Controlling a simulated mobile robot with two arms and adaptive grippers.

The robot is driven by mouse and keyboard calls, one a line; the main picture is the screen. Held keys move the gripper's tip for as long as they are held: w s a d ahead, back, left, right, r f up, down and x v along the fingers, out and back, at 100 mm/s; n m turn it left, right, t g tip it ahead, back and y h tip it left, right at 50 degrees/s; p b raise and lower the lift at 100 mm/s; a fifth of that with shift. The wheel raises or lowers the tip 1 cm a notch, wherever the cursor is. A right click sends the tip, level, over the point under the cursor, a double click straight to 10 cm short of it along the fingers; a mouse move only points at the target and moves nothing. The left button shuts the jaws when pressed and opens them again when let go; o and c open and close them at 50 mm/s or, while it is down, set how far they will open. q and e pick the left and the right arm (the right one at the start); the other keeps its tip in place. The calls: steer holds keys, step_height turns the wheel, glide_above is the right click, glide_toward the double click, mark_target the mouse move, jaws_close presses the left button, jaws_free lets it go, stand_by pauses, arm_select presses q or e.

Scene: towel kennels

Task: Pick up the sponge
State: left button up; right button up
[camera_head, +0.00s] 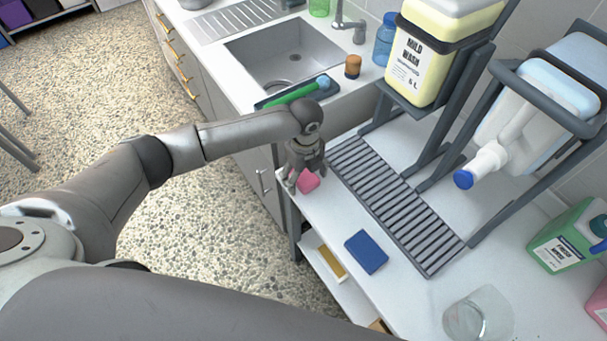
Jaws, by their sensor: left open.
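A pink sponge-like block (308,182) lies on the white counter near its front edge, partly hidden by my left gripper. My left gripper (301,180) points down with its open fingers over and around the pink block. I cannot tell whether the fingers touch it. A flat blue block (366,252), also sponge-like, lies on the counter to the lower right, apart from the gripper. My right gripper does not show.
A slatted drain grate (395,204) lies right of the gripper. Behind it, racks hold a yellow jug (421,68) and a tilted clear jug (535,112) with a blue cap. A sink (285,52) is at the back. A clear glass (478,316) stands at the lower right.

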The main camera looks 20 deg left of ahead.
arm_select(q)
steer(key=c, duration=0.8)
